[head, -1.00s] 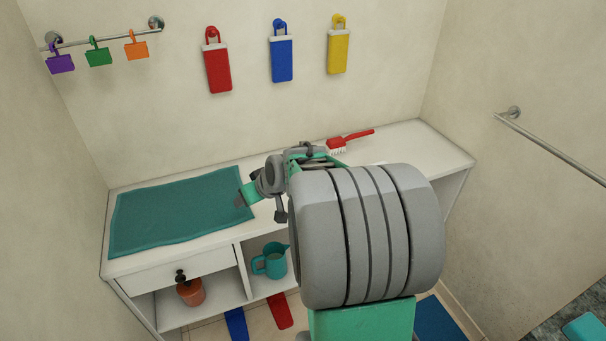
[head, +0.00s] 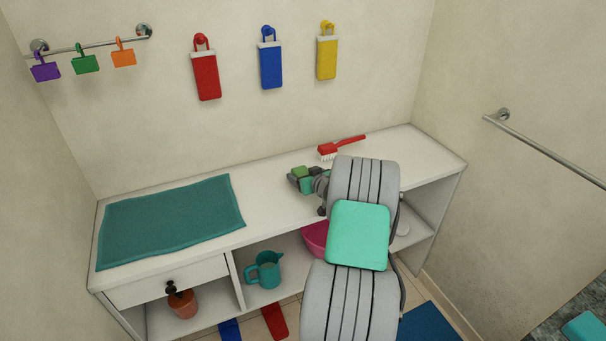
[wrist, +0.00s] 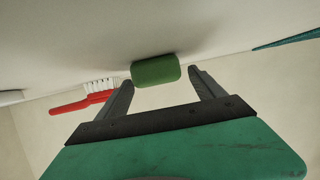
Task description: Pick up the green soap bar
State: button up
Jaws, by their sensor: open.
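The green soap bar (wrist: 157,71) lies on the white counter top. In the wrist view it shows just beyond my gripper (wrist: 163,82), roughly between the line of the two fingertips. My gripper is open, with one finger on each side of the bar's near end; I cannot tell whether either touches it. In the head view the green soap bar (head: 300,172) shows at my gripper (head: 300,180), partly hidden by the fingers and wrist.
A red brush (head: 340,147) lies on the counter (head: 270,222) behind and right of my gripper. A teal towel (head: 170,220) covers the left part. A teal pitcher (head: 264,271), an orange bottle (head: 183,302) and a pink bowl (head: 314,237) stand below.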

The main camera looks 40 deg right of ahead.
jog(key=c, duration=1.7)
grip_shut()
jog(key=shift+r, duration=0.15)
